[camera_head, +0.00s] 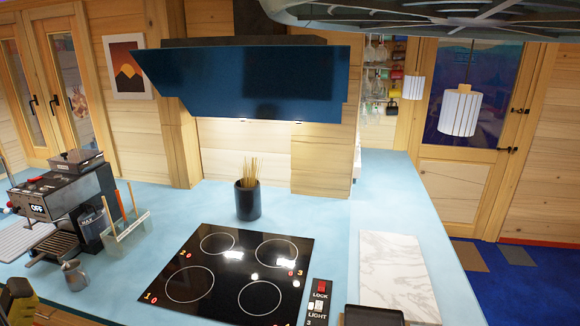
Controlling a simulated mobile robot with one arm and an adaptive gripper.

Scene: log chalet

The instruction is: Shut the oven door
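The oven door does not show in this view. A black glass cooktop (228,273) with several ring-marked burners is set in the light blue counter (318,222), at the lower middle. A small black control panel (319,300) marked LOCK and LIGHT is at its right edge. Whatever is under the cooktop's front is below the picture. My gripper cannot be made out. A yellow and black shape (18,306) is cut off at the lower left corner, and I cannot tell what it is.
A coffee machine (62,205) and a small metal jug (75,273) stand at left. A dark cup of sticks (248,199) stands behind the cooktop. A white marble board (395,272) lies at right. A blue range hood (250,82) overhangs. Blue floor (515,285) is open at far right.

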